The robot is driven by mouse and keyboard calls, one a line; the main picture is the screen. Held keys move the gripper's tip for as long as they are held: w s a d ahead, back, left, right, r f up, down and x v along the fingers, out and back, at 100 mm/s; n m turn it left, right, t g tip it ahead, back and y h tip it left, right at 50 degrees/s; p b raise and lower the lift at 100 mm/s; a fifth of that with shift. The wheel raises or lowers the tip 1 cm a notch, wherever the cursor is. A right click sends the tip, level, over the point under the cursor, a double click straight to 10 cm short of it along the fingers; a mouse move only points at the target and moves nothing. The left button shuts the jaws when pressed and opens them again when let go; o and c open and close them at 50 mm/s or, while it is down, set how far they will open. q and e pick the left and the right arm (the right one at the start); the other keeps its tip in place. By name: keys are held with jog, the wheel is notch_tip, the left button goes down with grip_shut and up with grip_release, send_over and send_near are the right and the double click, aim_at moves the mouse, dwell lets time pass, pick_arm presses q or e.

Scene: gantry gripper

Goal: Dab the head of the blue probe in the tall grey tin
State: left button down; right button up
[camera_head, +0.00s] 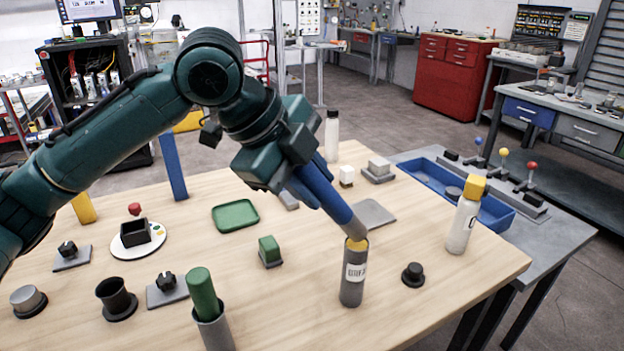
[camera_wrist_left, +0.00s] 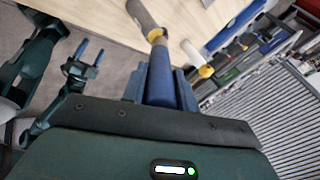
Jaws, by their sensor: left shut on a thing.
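My left gripper (camera_head: 303,180) is shut on the blue probe (camera_head: 328,202), which slants down to the right. It also shows in the left wrist view (camera_wrist_left: 160,85). The probe's lower end is grey and meets the mouth of the tall grey tin (camera_head: 353,285). Some yellow shows at the tin's mouth. I cannot tell how deep the head is or whether it touches the inside. The tin stands upright on the wooden table and has a white label. My right gripper (camera_wrist_left: 88,56) shows in the left wrist view, empty, its blue fingers apart.
A black knob (camera_head: 413,274) is right of the tin, and a white bottle with a yellow cap (camera_head: 463,222) stands beyond it. A green block (camera_head: 270,250) and a grey cup (camera_head: 215,335) holding a green rod are to the left. A green tray (camera_head: 236,215) lies behind.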

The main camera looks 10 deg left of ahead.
pick_arm(q)
jog(key=shift+f, duration=0.2)
pick_arm(e)
jog(key=shift+s+f, duration=0.1)
jog(key=shift+f, duration=0.15)
pick_arm(q)
jog(key=shift+f, duration=0.45)
dwell(0.8)
jog(key=shift+r+p, duration=0.65)
jog(key=shift+r, duration=0.05)
notch_tip(320, 180, up, 2)
jog(key=p, duration=0.2)
jog(key=shift+p, duration=0.3)
jog(key=shift+r+p, duration=0.75)
jog(key=shift+p, duration=0.1)
jog(key=shift+r+p, duration=0.95)
jog(key=shift+p, duration=0.2)
jog(key=shift+r+p, duration=0.2)
jog(key=shift+p, duration=0.1)
pick_arm(e)
jog(key=r, duration=0.1)
jog(key=d+r+h, duration=0.1)
jog(key=d+r+g, duration=0.1)
jog(key=shift+s+d, duration=0.15)
jog(key=shift+s, duration=0.15)
